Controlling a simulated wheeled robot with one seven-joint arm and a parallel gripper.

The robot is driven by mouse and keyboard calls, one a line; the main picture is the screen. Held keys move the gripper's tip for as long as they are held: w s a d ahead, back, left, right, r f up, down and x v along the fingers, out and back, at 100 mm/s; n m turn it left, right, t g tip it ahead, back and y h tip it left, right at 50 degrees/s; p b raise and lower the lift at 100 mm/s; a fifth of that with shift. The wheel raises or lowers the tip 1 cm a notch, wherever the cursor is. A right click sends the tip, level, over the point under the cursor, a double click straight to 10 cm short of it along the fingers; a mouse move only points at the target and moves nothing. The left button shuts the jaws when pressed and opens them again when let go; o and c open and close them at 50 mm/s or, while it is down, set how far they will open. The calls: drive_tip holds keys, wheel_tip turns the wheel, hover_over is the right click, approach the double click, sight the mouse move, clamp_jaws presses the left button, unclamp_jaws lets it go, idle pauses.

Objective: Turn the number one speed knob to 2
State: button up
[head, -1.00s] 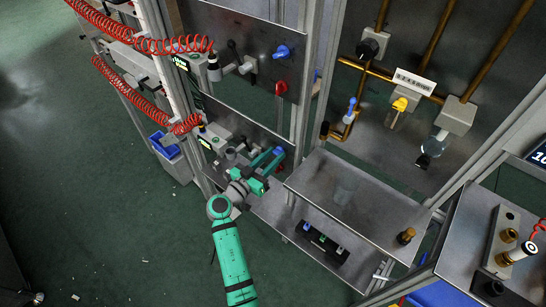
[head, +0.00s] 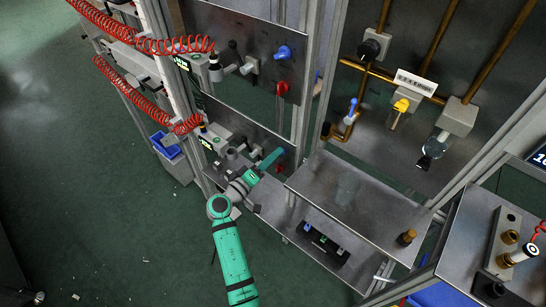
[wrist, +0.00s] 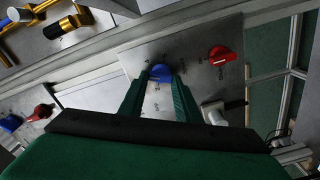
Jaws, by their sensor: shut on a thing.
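A blue knob (wrist: 160,72) sits on the lower grey panel, with small marks around it that I cannot read. In the wrist view it lies between the tips of my gripper's two green fingers (wrist: 159,84), which are shut on it. In the head view my gripper (head: 271,158) reaches the lower panel (head: 243,128) and hides most or all of this knob. A second blue knob (head: 283,52) is on the upper panel and is untouched. Which number the held knob carries, and its exact setting, cannot be read.
A red knob (wrist: 221,55) is close to the right of the held knob in the wrist view. A white-ended grey fitting (wrist: 213,112) is below it. Red coiled hoses (head: 170,45) hang at upper left. A metal shelf (head: 350,200) stands right of my arm.

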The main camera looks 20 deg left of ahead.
drive_tip(key=n, duration=1.7)
drive_tip(key=shift+f, duration=0.4)
drive_tip(key=o, duration=1.1)
drive_tip(key=shift+c, duration=0.2)
drive_tip(key=v, duration=1.1)
drive_tip(key=shift+d, duration=0.1)
